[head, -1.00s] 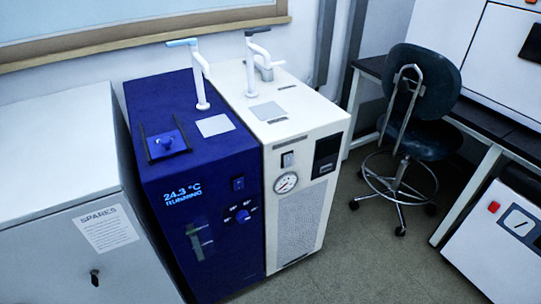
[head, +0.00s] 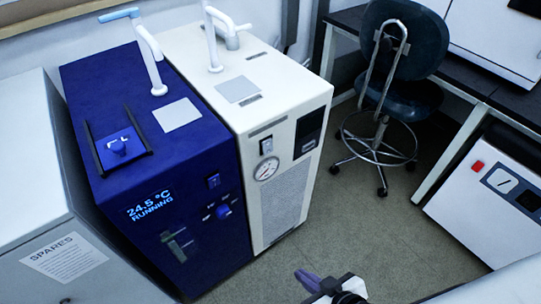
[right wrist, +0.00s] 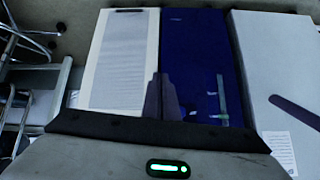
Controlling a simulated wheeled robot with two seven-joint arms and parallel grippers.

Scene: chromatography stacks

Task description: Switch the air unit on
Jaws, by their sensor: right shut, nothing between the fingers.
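A white unit (head: 272,100) with a round gauge (head: 266,169), a dark panel and a perforated front stands right of a blue unit. Its rocker switch (head: 266,146) is above the gauge; its position is too small to tell. No label names the air unit. My right gripper (head: 308,281) is low at the bottom of the head view, in front of the units and apart from them. In the right wrist view its fingers (right wrist: 160,78) are shut and empty, with the white unit (right wrist: 97,60) behind and to the left.
The blue unit (head: 165,130) shows "24.5 °C RUNNING" and has a switch (head: 213,181) and a knob (head: 223,211). A SPARES cabinet (head: 30,160) stands left. A chair (head: 400,50) and another white unit (head: 470,208) with a red switch are right. Floor between is clear.

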